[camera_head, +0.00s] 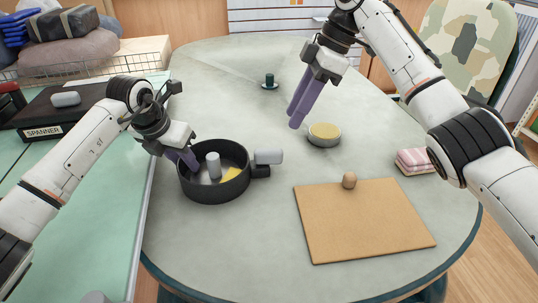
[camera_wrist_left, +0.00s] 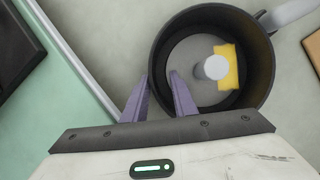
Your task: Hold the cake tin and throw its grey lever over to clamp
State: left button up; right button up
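The cake tin (camera_head: 216,194) is a round, dark, open tin standing upright on the table; it also shows in the left wrist view (camera_wrist_left: 255,78). Its grey lever (camera_head: 268,157) sticks out at the right side and shows partly in the left wrist view (camera_wrist_left: 290,13). A grey cylinder (camera_head: 213,166) and a yellow block (camera_head: 232,174) are inside the tin. My left gripper (camera_wrist_left: 160,80) has one finger outside and one inside the tin's wall, both close against it. My right gripper (camera_head: 294,119) is in the air, right of and behind the lever, apart from it and empty.
A small round tin with a yellow top (camera_head: 324,134) stands close to my right fingertips. A brown board (camera_head: 364,225) with a wooden knob lies at the front right. A folded pink cloth (camera_head: 414,161) lies at the right, and a dark-green stand (camera_head: 269,83) at the back.

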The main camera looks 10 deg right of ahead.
pick_arm(q)
jog(key=shift+r, duration=0.15)
jog(key=v, duration=1.1)
jog(key=shift+s+r, duration=0.15)
jog(key=shift+r, duration=0.2)
jog(key=shift+a, duration=0.1)
